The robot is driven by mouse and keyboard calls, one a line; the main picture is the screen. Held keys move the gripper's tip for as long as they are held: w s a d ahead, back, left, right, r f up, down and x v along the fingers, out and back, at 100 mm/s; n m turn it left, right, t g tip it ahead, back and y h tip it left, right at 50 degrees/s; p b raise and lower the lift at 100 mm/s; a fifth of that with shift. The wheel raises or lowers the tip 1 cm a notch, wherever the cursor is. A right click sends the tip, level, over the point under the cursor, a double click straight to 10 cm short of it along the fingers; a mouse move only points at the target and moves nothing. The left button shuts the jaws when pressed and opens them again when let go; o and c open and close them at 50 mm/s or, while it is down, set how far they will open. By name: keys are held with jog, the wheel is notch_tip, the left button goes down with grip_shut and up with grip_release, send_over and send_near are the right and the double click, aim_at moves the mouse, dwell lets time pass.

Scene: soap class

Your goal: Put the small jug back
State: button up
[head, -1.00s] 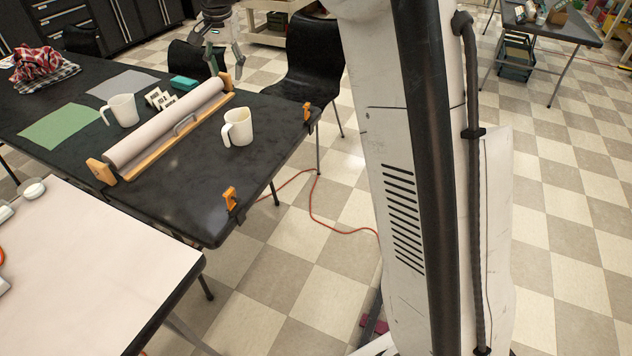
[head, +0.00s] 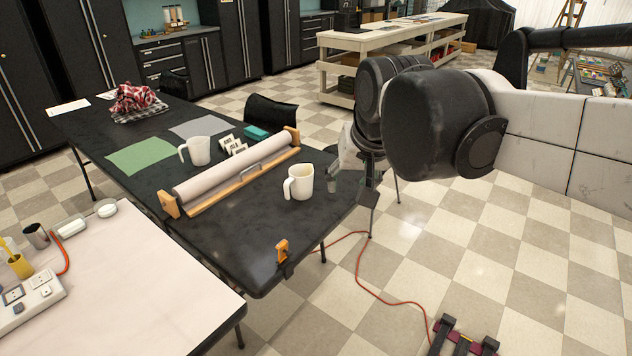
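Two white jugs with handles stand upright on the black table (head: 235,255). One jug (head: 299,183) stands near the table's right end, in front of the long roller. The other jug (head: 199,151) stands behind the roller, by the green and grey sheets. They look alike, and the farther one does not look smaller; I cannot tell surely which is the small one. My gripper (head: 351,184) hangs just right of the nearer jug, over the table's right end. Its fingers look spread, with nothing between them. My arm hides part of it.
The long roller on its wooden stand (head: 237,174) lies between the jugs. White cards (head: 232,146) and a teal block (head: 256,132) sit behind it. An orange clamp (head: 282,250) grips the front edge. A green sheet (head: 140,155) lies flat at left.

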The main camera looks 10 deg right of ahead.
jog(key=s+f+n+t, duration=0.1)
jog(key=s+f+n, duration=0.1)
jog(key=s+f, duration=0.5)
jog(key=s, duration=0.4)
jog(key=shift+s+d+f, duration=0.25)
jog(key=shift+d, duration=0.1)
